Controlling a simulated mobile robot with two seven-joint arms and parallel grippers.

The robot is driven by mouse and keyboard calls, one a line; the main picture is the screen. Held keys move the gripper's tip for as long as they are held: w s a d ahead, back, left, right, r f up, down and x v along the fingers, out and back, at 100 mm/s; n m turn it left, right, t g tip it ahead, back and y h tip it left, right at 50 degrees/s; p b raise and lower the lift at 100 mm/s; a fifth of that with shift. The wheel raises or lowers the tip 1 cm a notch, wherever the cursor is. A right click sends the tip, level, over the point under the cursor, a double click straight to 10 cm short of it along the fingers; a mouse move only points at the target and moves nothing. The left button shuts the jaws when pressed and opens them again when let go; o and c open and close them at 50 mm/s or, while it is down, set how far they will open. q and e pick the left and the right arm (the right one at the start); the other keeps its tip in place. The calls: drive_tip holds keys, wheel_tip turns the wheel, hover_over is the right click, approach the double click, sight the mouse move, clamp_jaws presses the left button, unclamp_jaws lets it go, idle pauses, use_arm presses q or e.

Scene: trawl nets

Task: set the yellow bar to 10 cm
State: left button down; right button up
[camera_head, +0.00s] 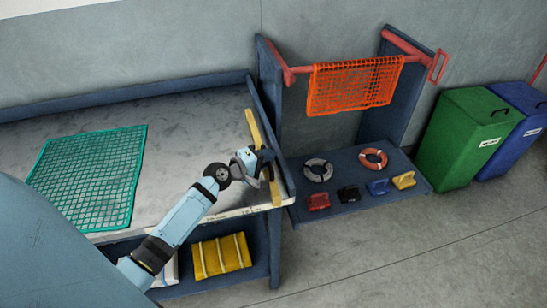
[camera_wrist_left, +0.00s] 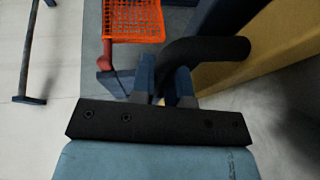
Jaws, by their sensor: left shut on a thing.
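The yellow bar (camera_head: 253,128) lies across the right end of the grey worktable (camera_head: 195,110), from near the back edge to the front edge. My left gripper (camera_head: 266,162) is over the middle of the bar. In the left wrist view its blue fingers (camera_wrist_left: 170,85) are shut on a black curved handle (camera_wrist_left: 212,50), which is joined to the bar's tan side (camera_wrist_left: 265,55). A pale strip with small dark marks (camera_head: 232,212) runs along the table's front edge, too small to read. My right gripper is not in view.
A green net (camera_head: 88,175) lies on the table's left part. A yellow folded bundle (camera_head: 222,256) is on the shelf below. Right of the table, a blue rack holds an orange net (camera_head: 355,85) on a red bar, with rings and coloured blocks below. Green (camera_head: 465,135) and blue bins stand beyond.

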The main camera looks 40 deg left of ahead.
use_arm(q)
drive_tip(key=s+a+b, duration=0.1)
drive_tip(key=s+a, duration=0.1)
drive_tip(key=s+a+b, duration=0.1)
drive_tip(key=s+a, duration=0.1)
drive_tip(key=s, duration=0.1)
drive_tip(key=shift+s+a+f, duration=0.1)
drive_tip(key=shift+s+a, duration=0.15)
drive_tip(key=shift+a, duration=0.1)
drive_tip(key=shift+s+a, duration=0.1)
drive_tip(key=c, duration=1.4)
unclamp_jaws()
